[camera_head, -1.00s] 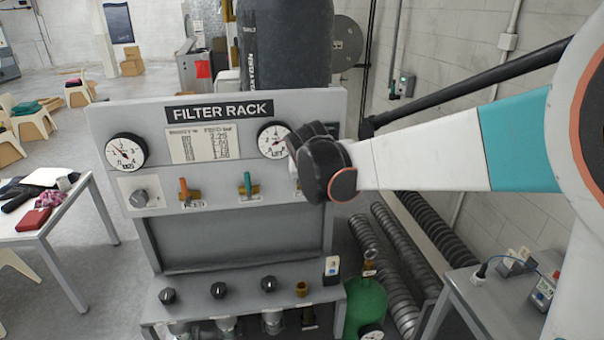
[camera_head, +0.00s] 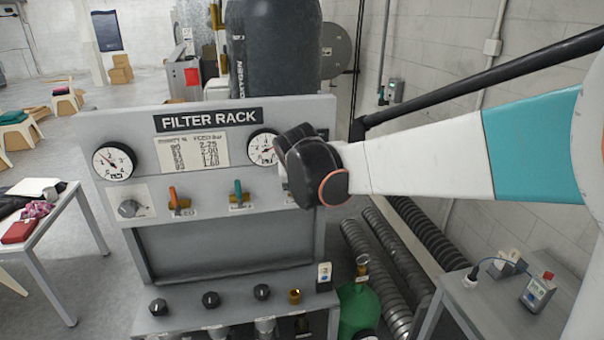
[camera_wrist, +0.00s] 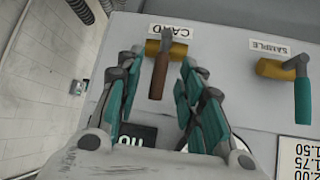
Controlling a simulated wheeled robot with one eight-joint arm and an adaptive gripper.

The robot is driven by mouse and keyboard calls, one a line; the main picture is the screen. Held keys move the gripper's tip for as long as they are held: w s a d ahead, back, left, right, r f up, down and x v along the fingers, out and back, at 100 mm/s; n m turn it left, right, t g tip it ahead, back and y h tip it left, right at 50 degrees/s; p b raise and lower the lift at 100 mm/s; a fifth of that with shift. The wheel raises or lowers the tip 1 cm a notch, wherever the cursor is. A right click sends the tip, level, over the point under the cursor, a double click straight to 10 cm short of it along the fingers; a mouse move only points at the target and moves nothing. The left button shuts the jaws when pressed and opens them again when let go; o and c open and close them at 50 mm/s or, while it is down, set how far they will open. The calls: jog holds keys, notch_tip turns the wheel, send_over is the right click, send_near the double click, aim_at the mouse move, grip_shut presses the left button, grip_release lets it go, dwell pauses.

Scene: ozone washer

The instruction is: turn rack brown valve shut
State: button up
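The brown valve handle (camera_wrist: 159,76) sits on a brass valve body (camera_wrist: 178,50) on the grey panel, under a white label that appears upside down in the wrist view. The handle lies roughly vertical in that picture, pointing down from the valve. My gripper (camera_wrist: 158,80) is open, with teal-padded fingers on both sides of the handle and gaps visible between. In the head view my wrist hides the brown valve and the gripper fingers. The filter rack panel (camera_head: 236,185) also carries an orange-handled valve (camera_head: 175,199) and a teal-handled valve (camera_head: 239,193).
The teal-handled valve labelled SAMPLE (camera_wrist: 302,86) is to the right in the wrist view. Two gauges (camera_head: 114,161) and a chart (camera_head: 193,153) are on the panel. Black knobs (camera_head: 211,300) line the lower shelf. A green cylinder (camera_head: 359,309) stands beside the rack.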

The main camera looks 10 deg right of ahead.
jog(key=v, duration=1)
jog(key=shift+s, duration=0.2)
jog(key=s+d+f+b, duration=0.2)
jog(key=s+f+b, duration=0.6)
jog(key=f, duration=0.4)
jog(key=s+d+f+n+g+y+b, duration=0.1)
jog(key=s+d+f+b, duration=0.1)
jog(key=s+f+b, duration=0.7)
jog(key=s+d+f+n+b, duration=0.1)
jog(key=s+f+b, duration=0.7)
jog(key=f, duration=0.9)
jog(key=shift+d+g+y+b, duration=0.3)
jog(key=shift+d+y+b, duration=0.1)
jog(key=shift+d+b, duration=0.5)
